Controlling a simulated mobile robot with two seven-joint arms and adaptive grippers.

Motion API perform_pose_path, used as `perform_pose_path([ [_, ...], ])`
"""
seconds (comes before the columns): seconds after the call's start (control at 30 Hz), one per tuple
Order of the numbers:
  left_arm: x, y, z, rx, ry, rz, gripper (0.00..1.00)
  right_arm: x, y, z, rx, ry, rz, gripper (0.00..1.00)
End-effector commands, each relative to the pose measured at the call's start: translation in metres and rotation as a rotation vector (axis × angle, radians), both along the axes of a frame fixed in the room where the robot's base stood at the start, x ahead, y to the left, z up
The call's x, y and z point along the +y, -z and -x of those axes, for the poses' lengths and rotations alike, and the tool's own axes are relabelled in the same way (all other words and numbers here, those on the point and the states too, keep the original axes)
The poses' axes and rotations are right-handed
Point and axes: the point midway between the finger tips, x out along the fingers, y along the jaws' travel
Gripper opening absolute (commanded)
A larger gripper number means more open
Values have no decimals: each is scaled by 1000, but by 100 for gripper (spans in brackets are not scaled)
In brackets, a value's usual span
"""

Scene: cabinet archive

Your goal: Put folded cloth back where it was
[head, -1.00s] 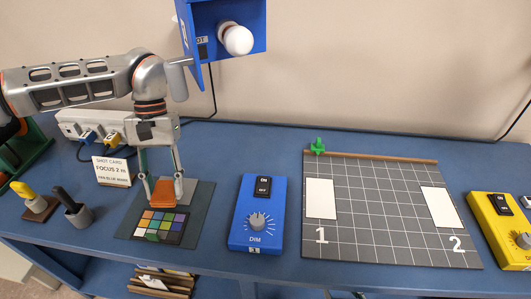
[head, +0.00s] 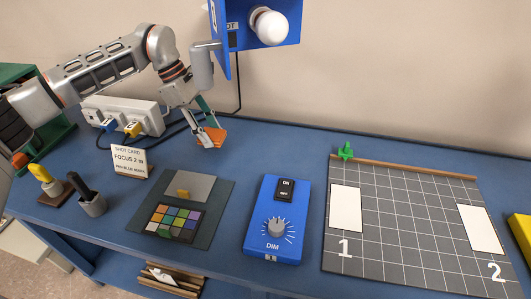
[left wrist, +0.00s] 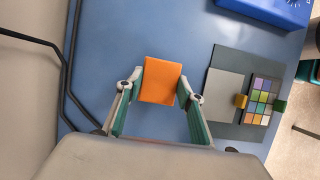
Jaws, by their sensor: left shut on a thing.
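The folded cloth is a small orange block (head: 212,137), also in the left wrist view (left wrist: 160,80). My left gripper (head: 206,136) is shut on the cloth, one finger on each side. It holds the cloth over the blue table, behind the dark mat; the gap to the table is hard to judge. My right gripper is not in view.
A white sign (head: 129,161), power strip (head: 125,115) and cables stand left of the cloth. A blue dimmer box (head: 275,245) is right of the mat. A blue lamp housing (head: 286,32) is above. Further right lies a gridded board (head: 400,215).

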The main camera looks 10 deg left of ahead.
Motion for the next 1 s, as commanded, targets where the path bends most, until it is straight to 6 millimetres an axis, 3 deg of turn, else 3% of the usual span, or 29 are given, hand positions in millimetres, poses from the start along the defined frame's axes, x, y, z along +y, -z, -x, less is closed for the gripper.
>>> perform_pose_path([
  [0.1, -33, -1, 0, -2, 8, 2, 20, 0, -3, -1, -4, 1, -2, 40],
  [0.53, -133, -1, 0, -1, 7, 2, 20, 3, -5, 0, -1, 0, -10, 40],
  [0.8, -154, 2, -1, 0, 3, -1, 20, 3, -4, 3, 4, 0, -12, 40],
  [1.0, -154, 25, 0, 3, 3, 0, 20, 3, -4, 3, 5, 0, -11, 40],
])
